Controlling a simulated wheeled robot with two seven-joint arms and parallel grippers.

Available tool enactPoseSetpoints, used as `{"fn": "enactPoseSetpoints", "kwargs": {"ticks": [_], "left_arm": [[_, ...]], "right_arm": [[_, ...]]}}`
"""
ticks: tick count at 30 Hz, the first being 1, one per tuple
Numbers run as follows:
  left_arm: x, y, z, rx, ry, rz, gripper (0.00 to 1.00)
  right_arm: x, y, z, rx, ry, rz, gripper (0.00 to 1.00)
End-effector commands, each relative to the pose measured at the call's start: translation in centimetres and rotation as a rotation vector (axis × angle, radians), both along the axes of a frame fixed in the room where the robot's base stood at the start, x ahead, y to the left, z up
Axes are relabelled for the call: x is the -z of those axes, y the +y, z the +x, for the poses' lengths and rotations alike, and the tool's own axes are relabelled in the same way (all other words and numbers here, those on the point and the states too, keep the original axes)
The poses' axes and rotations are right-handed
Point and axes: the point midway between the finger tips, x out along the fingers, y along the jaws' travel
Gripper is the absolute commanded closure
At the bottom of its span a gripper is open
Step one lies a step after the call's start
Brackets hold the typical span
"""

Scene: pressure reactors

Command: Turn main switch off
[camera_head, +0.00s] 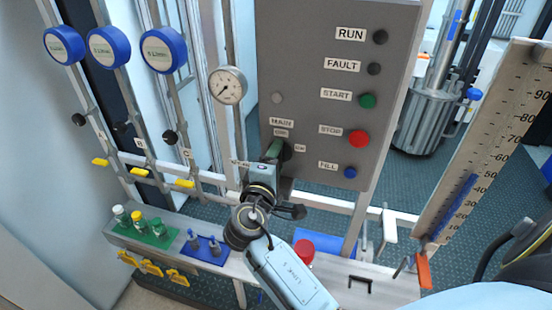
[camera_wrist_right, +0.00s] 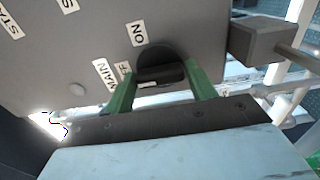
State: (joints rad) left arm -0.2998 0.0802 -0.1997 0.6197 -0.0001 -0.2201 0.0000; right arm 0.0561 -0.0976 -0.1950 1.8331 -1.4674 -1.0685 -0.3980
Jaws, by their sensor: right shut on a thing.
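The main switch (camera_wrist_right: 160,72) is a dark round knob on the grey control panel (camera_head: 325,30). In the right wrist view it sits between the two green fingers of my right gripper (camera_wrist_right: 160,90), which is shut on it. A small white mark shows on the knob's lower left. The ON label (camera_wrist_right: 137,33) and MAIN label (camera_wrist_right: 104,74) are beside it; another label is partly hidden by a finger. In the head view my right gripper (camera_head: 273,152) is at the panel's lower left and hides the knob. My left gripper is out of view.
Green START (camera_head: 367,101), red STOP (camera_head: 359,139) and blue FILL (camera_head: 350,172) buttons are right of the switch. A grey block (camera_wrist_right: 268,40) juts out near the gripper. A shelf with bottles (camera_head: 137,218) lies below.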

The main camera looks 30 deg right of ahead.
Motion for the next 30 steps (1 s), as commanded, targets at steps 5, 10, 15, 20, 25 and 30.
{"fn": "enactPoseSetpoints", "kwargs": {"ticks": [5,10,15,20,25,30], "left_arm": [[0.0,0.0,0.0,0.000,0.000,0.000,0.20],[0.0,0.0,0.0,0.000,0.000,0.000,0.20],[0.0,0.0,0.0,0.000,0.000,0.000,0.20],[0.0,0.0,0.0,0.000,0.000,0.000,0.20],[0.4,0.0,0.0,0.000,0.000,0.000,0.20],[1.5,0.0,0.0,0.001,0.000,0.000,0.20]], "right_arm": [[0.1,0.0,0.0,-0.001,0.004,-0.005,0.67],[0.1,0.0,0.0,-0.001,0.004,-0.005,0.39],[0.0,0.0,0.0,-0.001,0.002,-0.003,0.25],[0.0,0.0,0.0,0.000,0.002,-0.002,0.25],[0.2,0.7,-0.6,-0.002,0.002,-0.001,0.25],[0.4,3.1,-2.6,-0.003,0.002,0.004,0.25]]}}
